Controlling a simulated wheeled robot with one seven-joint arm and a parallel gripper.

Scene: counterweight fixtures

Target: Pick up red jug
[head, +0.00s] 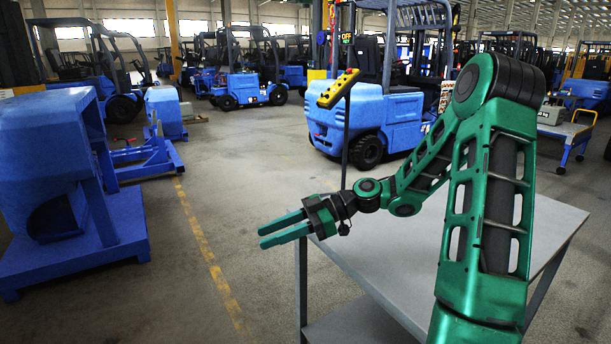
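No red jug shows in the head view. My gripper (262,237) is at the left end of my green arm, out past the left edge of the grey table (375,268). Its two green fingers point left, with a gap between them, and nothing is held there. The part of the table behind my arm is hidden.
The visible tabletop is bare. A yellow panel (338,88) on a dark pole stands behind the table. A blue forklift (365,118) is behind it. Blue machinery (50,130) stands at left. The floor between, with a yellow line (210,262), is clear.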

